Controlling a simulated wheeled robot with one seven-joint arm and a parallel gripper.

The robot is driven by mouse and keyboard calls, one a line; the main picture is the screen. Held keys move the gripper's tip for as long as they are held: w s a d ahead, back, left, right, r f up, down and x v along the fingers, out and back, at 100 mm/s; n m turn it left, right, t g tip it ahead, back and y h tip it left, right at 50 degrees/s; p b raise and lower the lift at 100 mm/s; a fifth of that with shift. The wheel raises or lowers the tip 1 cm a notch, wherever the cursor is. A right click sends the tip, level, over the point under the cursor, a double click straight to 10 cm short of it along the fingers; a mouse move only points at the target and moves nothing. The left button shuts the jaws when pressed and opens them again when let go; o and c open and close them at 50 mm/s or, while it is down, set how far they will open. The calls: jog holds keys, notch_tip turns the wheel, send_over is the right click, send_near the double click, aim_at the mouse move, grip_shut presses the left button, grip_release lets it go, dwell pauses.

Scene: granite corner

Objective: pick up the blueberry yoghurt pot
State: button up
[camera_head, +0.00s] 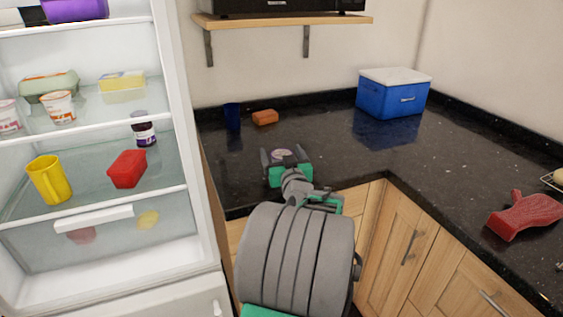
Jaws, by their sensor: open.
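My gripper (286,160) is open over the dark counter, left of the corner, seen from behind. A small round top, pale with a purplish mark (282,154), shows between its fingers. It looks like a yoghurt pot's lid, but its sides are hidden and I cannot read a flavour. I cannot tell whether the fingers touch it. In the open fridge, a white pot with orange-red print (60,107) stands on the middle shelf. Another white pot with pinkish print (8,116) is cut by the left picture edge. Neither reads clearly as blueberry.
A dark blue cup (232,117) and an orange-brown block (265,117) stand behind my gripper. A blue cooler box (393,94) fills the back corner. A red object (524,214) lies at right. A wall shelf (285,21) hangs above. Counter between gripper and cooler is clear.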

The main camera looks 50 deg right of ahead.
jog(key=shift+c, duration=0.4)
jog(key=c, duration=1.5)
jog(key=shift+c, duration=0.2)
